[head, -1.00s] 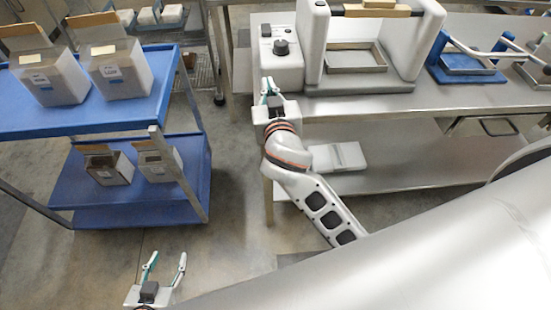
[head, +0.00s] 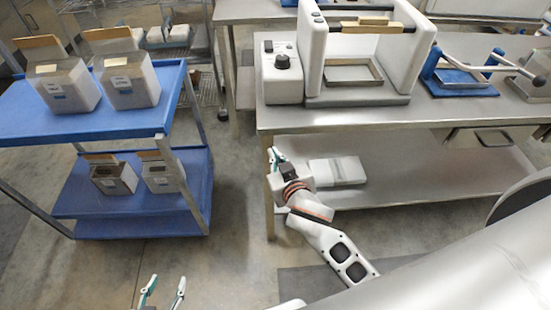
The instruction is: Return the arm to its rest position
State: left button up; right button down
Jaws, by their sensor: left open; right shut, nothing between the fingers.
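My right gripper (head: 275,158) is in front of the metal bench's left end, level with the gap between its top and lower shelf. Its fingers are together and nothing shows between them. My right arm (head: 330,243) reaches up to it from the lower right. My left gripper (head: 162,292) is at the bottom edge of the picture, left of centre. Its two fingers stand apart with only floor between them, and its body is cut off by the frame.
The metal bench (head: 430,111) carries a white machine with a knobbed control box (head: 283,72) and a tray. A white flat box (head: 337,171) lies on its lower shelf. A blue cart (head: 100,122) with several open boxes stands at left. Floor (head: 235,215) between cart and bench is clear.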

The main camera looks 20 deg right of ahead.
jog(key=shift+s+f, duration=0.1)
jog(key=shift+f, duration=0.15)
dwell(0.4)
jog(key=s+d+f+n+g+y, duration=0.3)
jog(key=s+f, duration=1.4)
jog(key=s, duration=0.2)
jog(key=shift+s+f, duration=0.15)
jog(key=shift+f, duration=0.2)
jog(key=shift+d, duration=0.1)
